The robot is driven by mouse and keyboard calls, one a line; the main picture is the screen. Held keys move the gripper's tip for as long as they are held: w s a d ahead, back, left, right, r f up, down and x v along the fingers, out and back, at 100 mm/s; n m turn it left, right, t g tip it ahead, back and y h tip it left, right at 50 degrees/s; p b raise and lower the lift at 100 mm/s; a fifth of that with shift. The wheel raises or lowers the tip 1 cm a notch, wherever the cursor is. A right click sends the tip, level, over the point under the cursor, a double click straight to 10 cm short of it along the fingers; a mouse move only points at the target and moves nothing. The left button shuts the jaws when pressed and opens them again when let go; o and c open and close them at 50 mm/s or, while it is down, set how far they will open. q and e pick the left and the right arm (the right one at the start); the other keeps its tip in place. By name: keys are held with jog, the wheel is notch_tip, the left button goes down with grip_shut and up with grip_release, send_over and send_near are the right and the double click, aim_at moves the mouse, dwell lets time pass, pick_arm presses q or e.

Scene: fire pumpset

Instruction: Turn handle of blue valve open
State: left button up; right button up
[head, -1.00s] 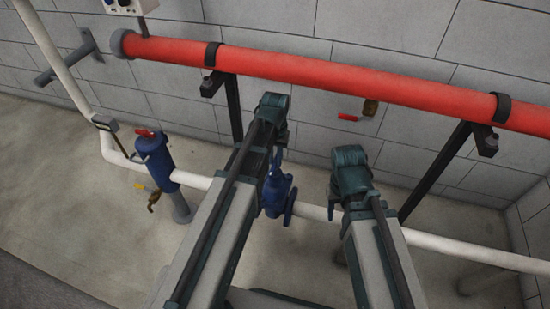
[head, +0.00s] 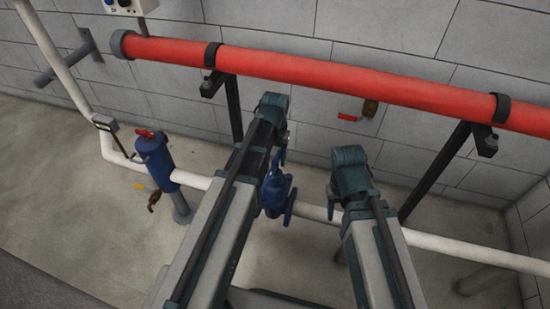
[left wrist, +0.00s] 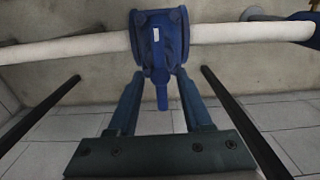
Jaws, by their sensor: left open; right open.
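The blue valve (head: 275,196) sits on the white pipe in the middle of the head view, partly covered by my left arm. In the left wrist view the valve (left wrist: 158,38) is at the top centre. Its blue handle (left wrist: 161,92) points down the picture, towards the gripper. My left gripper (left wrist: 160,76) is open, with one finger on each side of the handle. Gaps show between the handle and both fingers. In the head view my left gripper is hidden behind its arm. My right arm stands to the right of the valve, and its gripper is not visible.
The white pipe (head: 415,239) runs low along the wall. A thick red pipe (head: 300,70) on dark brackets runs above it. A blue cylinder (head: 155,160) with a red top stands at left. A small red-handled valve (head: 368,108) is on the wall.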

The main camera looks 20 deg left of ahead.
aim_at(275, 163)
pick_arm(q)
notch_tip(275, 163, up, 14)
jog(key=p, duration=1.3)
jog(key=shift+p, duration=0.4)
jog(key=s+d+r+m+p, duration=0.1)
jog(key=s+d+r+p, duration=0.3)
jog(key=s, duration=0.3)
jog(key=s+d+r+m+y+p, duration=0.1)
jog(key=s+d+r+m+p, duration=0.1)
jog(key=s+d+r+p, duration=0.2)
jog(key=s+d, duration=0.2)
jog(key=s, duration=0.1)
jog(key=shift+d+m, duration=0.25)
jog(key=shift+m, duration=0.05)
jog(key=shift+s+r, duration=0.1)
jog(key=shift+a, duration=0.1)
